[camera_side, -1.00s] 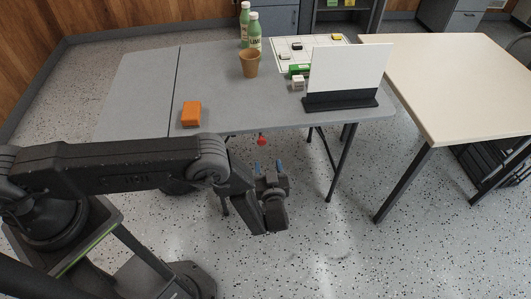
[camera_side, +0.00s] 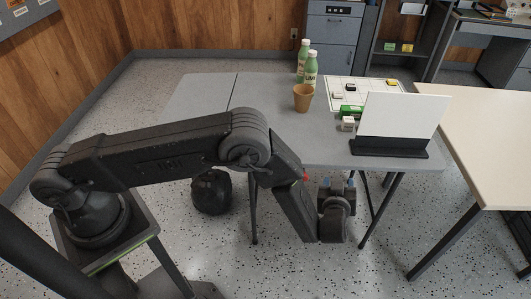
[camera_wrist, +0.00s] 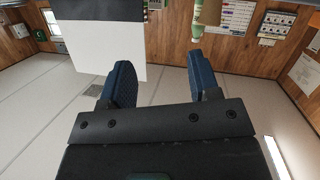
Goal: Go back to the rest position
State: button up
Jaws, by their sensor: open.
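My gripper (camera_side: 338,182) hangs in front of the near edge of the grey table (camera_side: 275,125), with its blue fingertips pointing up. In the wrist view the two blue fingers (camera_wrist: 160,62) stand apart with nothing between them. The arm is bent, its elbow raised in front of the table's left part. The wrist picture looks upside down, with the ceiling low in the frame and the white panel (camera_wrist: 105,45) at upper left.
The white panel in its dark stand (camera_side: 390,147) is at the table's right. A brown cup (camera_side: 303,98), green bottles (camera_side: 311,72), a green-and-white box (camera_side: 347,123) and a white board (camera_side: 372,92) are behind. A cream table (camera_side: 490,130) stands right.

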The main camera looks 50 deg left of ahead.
jog(key=w+r+m+h, duration=0.1)
jog(key=w+r+h, duration=0.15)
jog(key=r, duration=0.65)
jog(key=w+r+m+h, duration=0.15)
jog(key=r+h, duration=0.25)
jog(key=r, duration=0.4)
jog(key=s+a+r+m+g+h, duration=0.1)
jog(key=s+a+r+h, duration=0.15)
jog(key=r, duration=0.35)
jog(key=s+a+r+m+h, duration=0.1)
jog(key=s+r+m, duration=0.1)
jog(key=s+r, duration=0.35)
jog(key=s+a+r+m+g+h, duration=0.1)
jog(key=s+a+r+g, duration=0.15)
jog(key=s, duration=0.35)
jog(key=s+a+r+m+g, duration=0.1)
jog(key=s+a+r+m, duration=0.1)
jog(key=s+a+r, duration=0.3)
jog(key=s+a+f+g+y, duration=0.1)
jog(key=s+a+f, duration=0.1)
jog(key=s, duration=0.6)
jog(key=s+a+f+g+y, duration=0.1)
jog(key=s+a, duration=0.3)
jog(key=s, duration=0.5)
jog(key=shift+s+a+f+g+y, duration=0.3)
jog(key=shift+f+g+y, duration=0.05)
jog(key=shift+f+y, duration=0.2)
